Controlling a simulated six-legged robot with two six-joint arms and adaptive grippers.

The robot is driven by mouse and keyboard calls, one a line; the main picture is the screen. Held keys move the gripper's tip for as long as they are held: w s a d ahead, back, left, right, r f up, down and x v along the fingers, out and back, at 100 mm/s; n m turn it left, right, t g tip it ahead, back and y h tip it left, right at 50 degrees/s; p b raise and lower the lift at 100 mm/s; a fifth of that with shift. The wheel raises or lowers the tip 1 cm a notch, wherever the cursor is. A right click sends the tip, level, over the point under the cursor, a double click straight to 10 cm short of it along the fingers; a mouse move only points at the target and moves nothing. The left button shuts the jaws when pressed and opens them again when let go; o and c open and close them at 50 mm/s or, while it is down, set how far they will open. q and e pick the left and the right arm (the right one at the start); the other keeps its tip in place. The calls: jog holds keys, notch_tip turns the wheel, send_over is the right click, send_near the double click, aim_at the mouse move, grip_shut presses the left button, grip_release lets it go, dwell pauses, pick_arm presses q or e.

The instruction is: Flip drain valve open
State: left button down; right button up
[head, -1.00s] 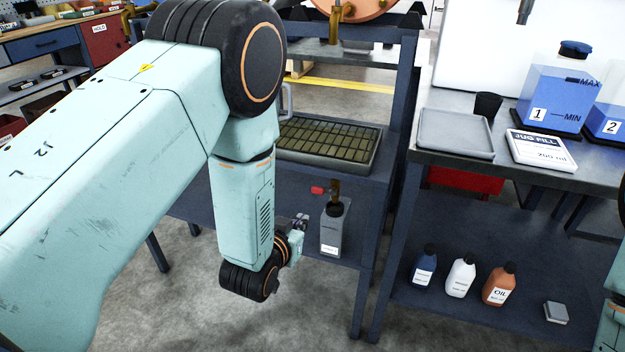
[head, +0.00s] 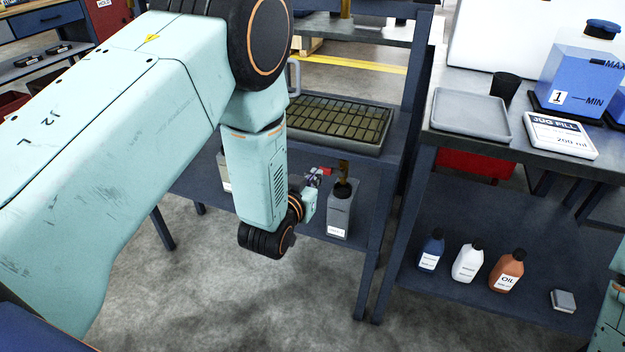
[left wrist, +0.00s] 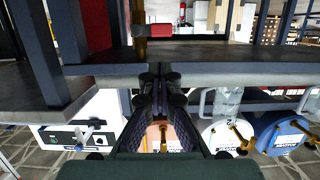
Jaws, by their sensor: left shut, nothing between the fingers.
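The drain valve (head: 343,168) is a brass fitting hanging below the tray shelf in the head view, with a small red lever (head: 327,171) at its left. A grey bottle (head: 340,212) stands upright just beneath it on the lower shelf. My left gripper (head: 317,179) is beside the lever, at its left. The fingertips are small there, and I cannot tell whether they touch it. In the left wrist view my left gripper (left wrist: 161,85) is shut and empty. A brass pipe (left wrist: 139,28) is above the fingers, beside a dark red shape I cannot identify. My right gripper is not seen.
A ribbed tray (head: 340,150) sits on the shelf above the valve. The right bench (head: 450,140) carries a grey tray and a jug-fill sign (head: 562,134). Several bottles, including an oil bottle (head: 507,270), stand on its lower shelf. Bench legs are close to the gripper's right.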

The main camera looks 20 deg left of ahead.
aim_at(321, 168)
pick_arm(q)
jog(key=b+x, duration=0.1)
jog(key=x, duration=0.5)
jog(key=shift+w+f+b, duration=0.25)
jog(key=shift+w+b, duration=0.1)
jog(key=shift+b, duration=0.05)
jog(key=shift+w+a, duration=0.1)
jog(key=shift+w, duration=0.05)
jog(key=shift+a+f+n, duration=0.2)
jog(key=shift+f+n, duration=0.1)
jog(key=shift+n, duration=0.3)
notch_tip(321, 168, down, 6)
jog(key=n+h+b, duration=0.1)
jog(key=n, duration=0.3)
jog(key=n+t+h+b, duration=0.1)
jog(key=n, duration=0.3)
jog(key=n+h+b, duration=0.1)
jog(key=n+h, duration=0.1)
jog(key=n, duration=0.1)
jog(key=shift+d+r+n+t, duration=0.2)
jog(key=shift+n+t, duration=0.1)
jog(key=shift+n, duration=0.1)
